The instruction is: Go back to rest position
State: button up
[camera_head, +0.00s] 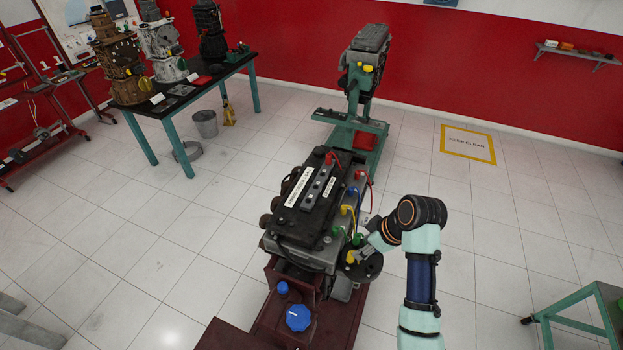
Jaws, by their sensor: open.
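My arm comes up from the bottom right, bends at a dark joint with orange rings, and reaches left to the right side of the near engine trainer (300,225). The engine has a black top cover with white labels and red, yellow, blue and green fittings. My forearm ends close to the coloured fittings on that side. Whether anything touches the engine cannot be told.
The engine rests on a dark red stand (265,325) with blue knobs. Another engine trainer (365,65) stands behind it. A table (185,100) with several engines is at upper left, with a bucket (205,124) nearby. A green frame (580,310) is at lower right. Floor right of my arm is clear.

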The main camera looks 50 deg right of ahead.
jog(key=w+a+r+t+h+p, duration=0.1)
jog(key=w+a+r, duration=0.25)
jog(key=a, duration=0.45)
jog(key=w+a+r+t+p, duration=0.25)
jog(key=w+a, duration=0.25)
jog(key=a, duration=0.3)
jog(key=w+a+r+h+p, duration=0.1)
jog(key=w+a+r, duration=0.35)
jog(key=a, duration=0.35)
jog(key=s+a+r+t+y+p, duration=0.1)
jog(key=a+r+t, duration=0.1)
jog(key=a+r, duration=0.3)
jog(key=s+a+r+t+y+p, duration=0.1)
jog(key=a+r, duration=0.5)
jog(key=a, duration=0.7)
jog(key=shift+s+a+t, duration=0.15)
jog(key=shift+s+t, duration=0.4)
jog(key=shift+t, duration=0.4)
